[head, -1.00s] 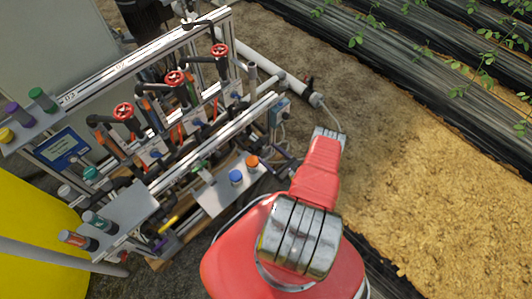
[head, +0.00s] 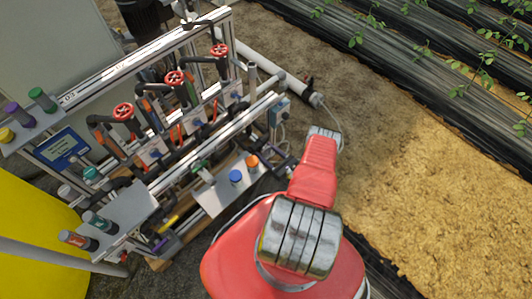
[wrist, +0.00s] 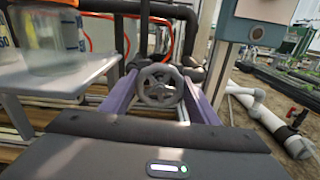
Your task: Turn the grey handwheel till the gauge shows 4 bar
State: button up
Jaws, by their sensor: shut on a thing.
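The grey handwheel (wrist: 158,86) faces me in the middle of the wrist view, with its rim and spokes showing. My gripper (wrist: 161,80) has its two purple fingers on either side of the wheel, shut on it. In the head view my red arm reaches to the right end of the skid, and the handwheel cannot be made out there. No gauge face can be read in either view.
Three red handwheels (head: 174,77) stand on the skid (head: 190,125). A shelf (wrist: 85,75) holding a clear jar (wrist: 50,50) is close on the left in the wrist view. A grey box (wrist: 262,12) hangs at upper right. Bare soil (head: 370,150) lies right of the skid.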

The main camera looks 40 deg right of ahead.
jog(key=shift+a, duration=0.15)
jog(key=shift+c, duration=1)
jog(key=shift+m, duration=0.3)
jog(key=shift+d+m, duration=0.15)
jog(key=shift+m, duration=1.15)
jog(key=shift+d+m, duration=0.1)
jog(key=shift+m, duration=1.2)
jog(key=o, duration=1.1)
